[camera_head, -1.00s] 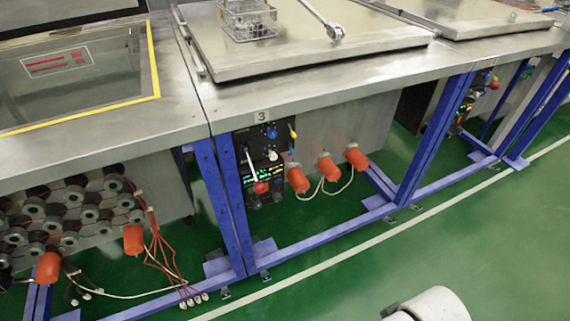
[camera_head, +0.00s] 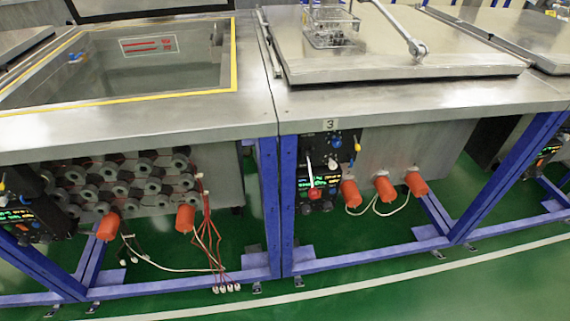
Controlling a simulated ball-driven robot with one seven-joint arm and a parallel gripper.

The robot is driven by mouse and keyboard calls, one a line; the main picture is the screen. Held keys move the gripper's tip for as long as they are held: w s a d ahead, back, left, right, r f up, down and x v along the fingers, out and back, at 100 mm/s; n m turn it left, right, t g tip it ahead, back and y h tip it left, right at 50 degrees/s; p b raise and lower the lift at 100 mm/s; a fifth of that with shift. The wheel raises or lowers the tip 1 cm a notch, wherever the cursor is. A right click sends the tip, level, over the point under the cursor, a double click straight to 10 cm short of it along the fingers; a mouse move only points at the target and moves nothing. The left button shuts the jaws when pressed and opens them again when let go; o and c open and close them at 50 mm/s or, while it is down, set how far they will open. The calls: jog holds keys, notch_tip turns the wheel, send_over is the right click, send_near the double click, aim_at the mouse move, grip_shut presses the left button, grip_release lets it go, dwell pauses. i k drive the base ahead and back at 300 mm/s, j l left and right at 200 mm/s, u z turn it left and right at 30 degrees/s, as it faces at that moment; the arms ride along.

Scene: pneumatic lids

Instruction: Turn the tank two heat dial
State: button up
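An open, water-filled tank (camera_head: 150,65) with a yellow border stands at the left. Its black control panel (camera_head: 28,208) is under the counter at the left edge, partly cut off, with small lit displays. Its dials are too small to tell apart, and no number for this tank is readable. A second control panel (camera_head: 318,172), under the label "3" (camera_head: 331,125), has a red knob (camera_head: 314,194), a blue knob (camera_head: 336,141) and a white lever. My gripper is not in view.
A closed metal lid (camera_head: 440,60) with a wire basket (camera_head: 330,28) covers the tank at right. Blue frame legs (camera_head: 280,205) and orange cylinders (camera_head: 383,188) stand below the counters. Loose cables hang near the floor. The green floor in front is clear.

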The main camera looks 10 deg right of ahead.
aim_at(24, 241)
jog(key=u, duration=1.35)
jog(key=i+j+u, duration=0.2)
jog(key=i, duration=0.65)
jog(key=i+j+u, duration=0.2)
jog(key=i, duration=0.65)
jog(key=l, duration=0.15)
